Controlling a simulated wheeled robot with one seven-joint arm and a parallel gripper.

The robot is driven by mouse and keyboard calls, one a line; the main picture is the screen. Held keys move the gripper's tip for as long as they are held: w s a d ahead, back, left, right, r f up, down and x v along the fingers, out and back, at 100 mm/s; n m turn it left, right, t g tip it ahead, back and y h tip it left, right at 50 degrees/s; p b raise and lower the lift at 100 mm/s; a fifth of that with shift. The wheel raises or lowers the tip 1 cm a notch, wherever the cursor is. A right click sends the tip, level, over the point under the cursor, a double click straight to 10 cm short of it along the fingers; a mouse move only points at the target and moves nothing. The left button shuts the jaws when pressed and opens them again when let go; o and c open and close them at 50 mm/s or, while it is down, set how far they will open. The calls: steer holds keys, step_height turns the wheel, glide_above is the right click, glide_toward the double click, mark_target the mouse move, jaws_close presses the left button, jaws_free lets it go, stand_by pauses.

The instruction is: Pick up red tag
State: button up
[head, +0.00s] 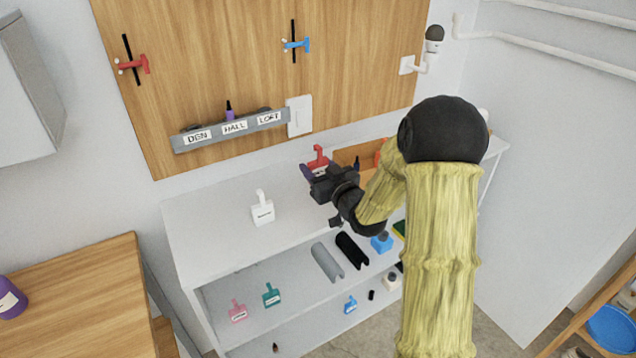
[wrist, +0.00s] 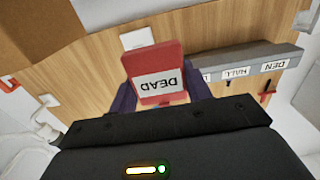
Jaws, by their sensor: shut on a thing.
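The red tag (wrist: 155,65) is in the wrist view, with a white label that reads DEAD upside down. My gripper (wrist: 163,97) is shut on it, with a dark purple finger on each side. In the head view the red tag (head: 318,157) stands out just above my gripper (head: 327,173), over the back part of the white shelf top (head: 210,215). My gripper hides its lower part, and I cannot tell how far it is above the shelf.
A white tag (head: 262,209) stands on the shelf top to the left. Behind is a wooden board (head: 220,70) with a grey rail (head: 190,140) labelled DEN, HALL and LOFT. Pink (head: 237,311) and teal (head: 271,295) tags stand on the lower shelf. A wooden table (head: 80,290) is at left.

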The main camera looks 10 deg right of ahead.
steer(key=shift+r, duration=0.85)
